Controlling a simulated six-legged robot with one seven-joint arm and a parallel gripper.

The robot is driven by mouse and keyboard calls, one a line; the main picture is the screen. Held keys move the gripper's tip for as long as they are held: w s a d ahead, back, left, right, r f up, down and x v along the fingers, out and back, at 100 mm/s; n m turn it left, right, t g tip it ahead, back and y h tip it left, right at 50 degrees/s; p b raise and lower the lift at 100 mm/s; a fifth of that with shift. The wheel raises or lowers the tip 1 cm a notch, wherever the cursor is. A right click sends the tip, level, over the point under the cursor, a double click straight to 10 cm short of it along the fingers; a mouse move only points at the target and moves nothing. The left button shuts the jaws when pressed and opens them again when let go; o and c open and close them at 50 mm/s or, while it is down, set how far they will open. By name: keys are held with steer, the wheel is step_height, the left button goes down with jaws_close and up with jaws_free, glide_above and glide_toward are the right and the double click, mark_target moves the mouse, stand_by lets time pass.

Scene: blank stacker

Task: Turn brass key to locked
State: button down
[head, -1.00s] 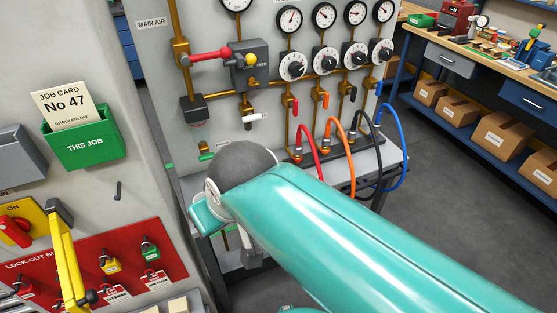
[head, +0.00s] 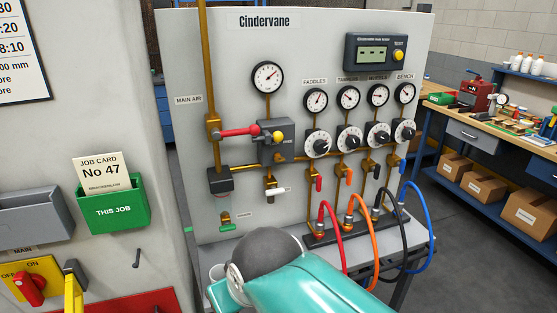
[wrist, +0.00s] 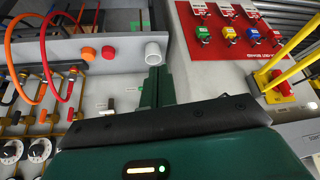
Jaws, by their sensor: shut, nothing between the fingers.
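I cannot make out the brass key for certain. My gripper is hidden behind my teal arm in the head view. In the wrist view its dark green fingers (wrist: 155,86) are together and empty, in front of the panel and near a white round part (wrist: 153,52).
The Cindervane panel (head: 350,20) carries gauges, dials and looped hoses (head: 333,235). Left is a wall with a green job-card holder (head: 113,208) and a yellow isolator with a red handle (head: 30,289). A red lock-out board (wrist: 235,40) shows in the wrist view. Grey floor lies right.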

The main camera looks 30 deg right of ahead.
steer(key=c, duration=1.8)
jaws_free()
steer(key=shift+c, duration=0.2)
steer(key=o, duration=0.7)
steer(key=w+d+t+h, duration=0.1)
steer(key=w+d, duration=0.1)
steer(key=w, duration=0.1)
steer(key=shift+d+m, duration=0.3)
steer(key=shift+m, duration=0.1)
steer(key=shift+o, duration=0.3)
steer(key=w+d+r+m+t+h, duration=0.1)
steer(key=w+d+m+t+h, duration=0.1)
steer(key=w+d, duration=0.5)
steer(key=shift+w+d+t+h, duration=0.15)
steer(key=shift+d+t+h, duration=0.25)
steer(key=shift+d+t, duration=0.35)
steer(key=t+h, duration=0.1)
steer(key=t, duration=0.6)
glide_toward(281, 161)
steer(key=x, duration=0.9)
steer(key=shift+w, duration=0.4)
steer(key=c, duration=1)
